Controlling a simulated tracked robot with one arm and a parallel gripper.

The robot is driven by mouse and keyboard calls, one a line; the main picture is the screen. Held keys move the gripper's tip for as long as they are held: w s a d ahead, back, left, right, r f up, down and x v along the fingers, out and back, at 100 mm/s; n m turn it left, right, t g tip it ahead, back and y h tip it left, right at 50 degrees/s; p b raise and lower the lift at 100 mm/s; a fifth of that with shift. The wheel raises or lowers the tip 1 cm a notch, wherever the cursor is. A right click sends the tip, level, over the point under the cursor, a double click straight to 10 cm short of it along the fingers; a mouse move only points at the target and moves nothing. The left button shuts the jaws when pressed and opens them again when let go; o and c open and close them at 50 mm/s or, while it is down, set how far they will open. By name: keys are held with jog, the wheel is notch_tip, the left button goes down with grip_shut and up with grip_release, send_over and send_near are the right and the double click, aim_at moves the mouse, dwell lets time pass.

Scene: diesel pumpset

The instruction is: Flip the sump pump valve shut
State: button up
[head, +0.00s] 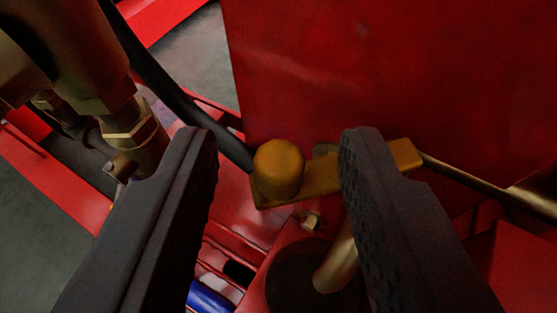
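The likely sump pump valve handle is a brass-coloured flat lever (315,182) with a rounded knob (279,168) at its left end. It lies roughly level in front of a red panel, its right end slightly higher. My gripper (282,150) is open, with one dark finger on each side of the knob. The left finger stands clear of the knob, with a gap between them. The right finger covers part of the lever's middle; I cannot tell whether they touch.
A large red panel (400,70) fills the back right. Brass pipe fittings (130,125) stand close at the left, beside the left finger. A black hose (165,85) runs down to the knob area. A thin rod (470,183) runs right from the lever. A brass pipe (338,262) sits below.

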grip_shut()
jog(key=shift+a, duration=0.2)
jog(key=shift+w+h, duration=0.15)
jog(key=shift+h, duration=0.15)
jog(key=w+m+g+h+p, duration=0.1)
jog(key=m+h, duration=0.1)
jog(key=w+m+g+h, duration=0.1)
jog(key=m+h, duration=0.2)
jog(key=w+a+m+g+h+p, duration=0.1)
jog(key=m+h, duration=0.2)
jog(key=shift+w+g+p, duration=0.3)
jog(key=shift+w, duration=0.1)
jog(key=shift+w+m+g, duration=0.15)
jog(key=shift+m+g, duration=0.15)
jog(key=shift+w+h, duration=0.1)
jog(key=shift+h, duration=0.3)
